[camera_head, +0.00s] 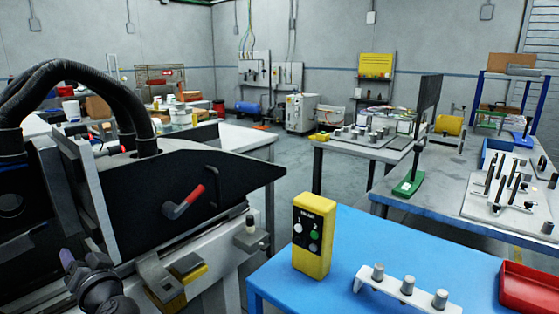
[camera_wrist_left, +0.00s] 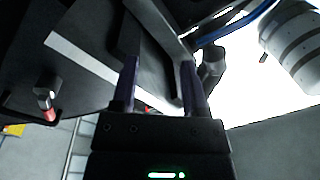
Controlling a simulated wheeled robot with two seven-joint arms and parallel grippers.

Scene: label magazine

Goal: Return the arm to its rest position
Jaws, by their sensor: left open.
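My left gripper (camera_head: 72,262) shows at the lower left of the head view, low in front of the black machine (camera_head: 235,178). Only a purple-tipped finger and dark arm parts show there. In the left wrist view, the two dark purple fingers of the left gripper (camera_wrist_left: 160,88) stand apart, with nothing visible held between them. Dark panels and a pale strip (camera_wrist_left: 85,65) of the machine lie beyond the fingers. Whether the fingers touch the machine cannot be told. The machine's red-handled lever (camera_head: 184,201) is on its black side panel. My right gripper is in neither view.
A blue table (camera_head: 375,240) at the front holds a yellow button box (camera_head: 313,235), a white rack with metal pegs (camera_head: 405,288) and a red tray (camera_head: 530,285). A grey workbench (camera_head: 425,208) stands at the right. Open floor (camera_head: 295,165) lies between the benches.

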